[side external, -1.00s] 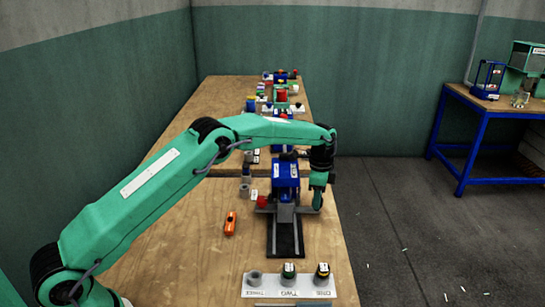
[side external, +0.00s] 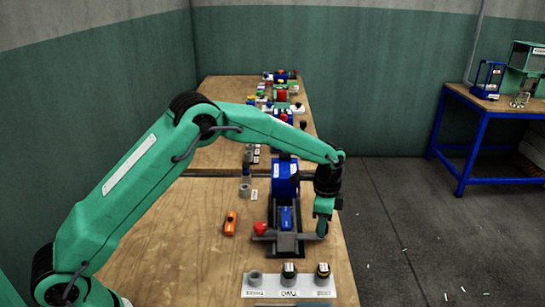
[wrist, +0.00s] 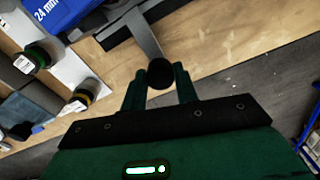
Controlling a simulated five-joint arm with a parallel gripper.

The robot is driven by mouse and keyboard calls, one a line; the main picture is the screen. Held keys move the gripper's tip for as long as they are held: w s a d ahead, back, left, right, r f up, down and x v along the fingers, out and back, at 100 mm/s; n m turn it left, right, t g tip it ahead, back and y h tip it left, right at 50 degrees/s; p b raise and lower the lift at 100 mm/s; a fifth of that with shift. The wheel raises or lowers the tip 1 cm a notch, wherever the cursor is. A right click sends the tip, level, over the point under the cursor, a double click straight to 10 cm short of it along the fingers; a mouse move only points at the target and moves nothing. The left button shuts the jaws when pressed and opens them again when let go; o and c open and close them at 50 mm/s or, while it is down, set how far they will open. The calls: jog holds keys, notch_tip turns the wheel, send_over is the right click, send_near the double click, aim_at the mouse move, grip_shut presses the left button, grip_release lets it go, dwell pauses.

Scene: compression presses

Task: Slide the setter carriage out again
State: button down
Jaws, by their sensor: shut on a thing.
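The setter carriage (side external: 286,243) is a grey slide with a crossbar, sitting out in front of the blue press (side external: 285,178) on its dark track. A blue block (side external: 286,218) is on it, between the crossbar and the press. My gripper (side external: 321,230) is at the right end of the crossbar. In the wrist view, my gripper's fingers (wrist: 160,80) are shut on a round black knob (wrist: 160,73) at the end of a grey bar (wrist: 143,35). A blue part marked "24 mm" (wrist: 65,12) shows at upper left there.
A white labelled strip (side external: 268,293) with several small round pieces stands at the front of the table. More presses and parts are behind.

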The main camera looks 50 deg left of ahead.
jog(key=shift+s+d, duration=0.15)
jog(key=shift+d, duration=0.15)
jog(key=c, duration=1.1)
grip_release()
jog(key=shift+o, duration=0.2)
jog(key=shift+a, duration=0.1)
jog(key=shift+r, duration=0.5)
notch_tip(320, 180, up, 7)
jog(key=shift+f, duration=0.1)
